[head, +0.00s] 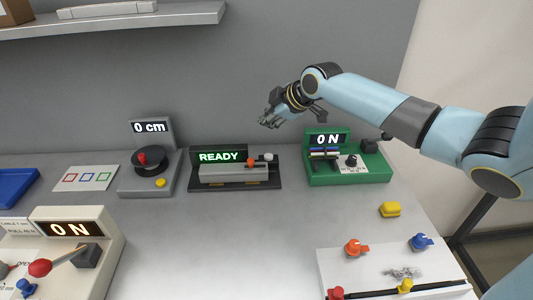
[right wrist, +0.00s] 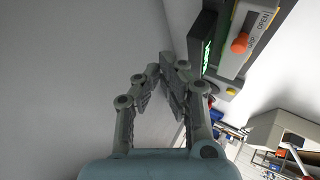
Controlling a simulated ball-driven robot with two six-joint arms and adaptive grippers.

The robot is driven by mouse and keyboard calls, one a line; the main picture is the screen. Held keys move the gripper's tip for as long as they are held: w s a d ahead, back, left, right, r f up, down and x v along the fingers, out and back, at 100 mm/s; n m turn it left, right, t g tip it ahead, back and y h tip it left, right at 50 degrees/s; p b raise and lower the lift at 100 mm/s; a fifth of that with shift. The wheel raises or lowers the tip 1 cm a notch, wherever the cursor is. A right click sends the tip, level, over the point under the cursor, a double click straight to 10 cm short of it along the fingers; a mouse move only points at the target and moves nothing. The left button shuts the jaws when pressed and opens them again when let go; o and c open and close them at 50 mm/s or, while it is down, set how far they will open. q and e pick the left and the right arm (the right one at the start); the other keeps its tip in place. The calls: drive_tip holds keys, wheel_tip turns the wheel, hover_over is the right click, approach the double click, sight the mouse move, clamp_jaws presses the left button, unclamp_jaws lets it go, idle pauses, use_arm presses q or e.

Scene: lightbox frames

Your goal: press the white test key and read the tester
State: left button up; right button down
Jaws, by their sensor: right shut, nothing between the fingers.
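The tester (head: 235,174) is a dark-based unit with a grey slide bed at the back of the bench. Its display (head: 218,157) reads READY in green. An orange knob (head: 250,162) sits at its right end, with the small white key (head: 268,157) beside it. My right gripper (head: 268,121) is shut and empty, in the air above the tester's right end and apart from it. In the right wrist view the closed fingers (right wrist: 168,62) show left of the tester's display (right wrist: 207,58) and orange knob (right wrist: 240,43). My left gripper is not in view.
A green unit (head: 348,176) reading ON stands right of the tester. A grey dial unit (head: 165,184) reading 0 cm stands left. A white lever box (head: 105,225) is at front left. A yellow block (head: 390,209) lies at right. The middle bench is clear.

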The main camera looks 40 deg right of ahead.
sight(267, 157)
use_arm(q)
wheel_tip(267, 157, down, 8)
drive_tip(key=b, duration=0.7)
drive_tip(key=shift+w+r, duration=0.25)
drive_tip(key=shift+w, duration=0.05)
use_arm(e)
wheel_tip(267, 157, down, 9)
drive_tip(key=shift+r, duration=0.1)
use_arm(q)
drive_tip(key=shift+b, duration=0.3)
use_arm(e)
drive_tip(key=shift+f, duration=0.4)
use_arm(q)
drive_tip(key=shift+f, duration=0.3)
use_arm(e)
drive_tip(key=shift+s, duration=0.1)
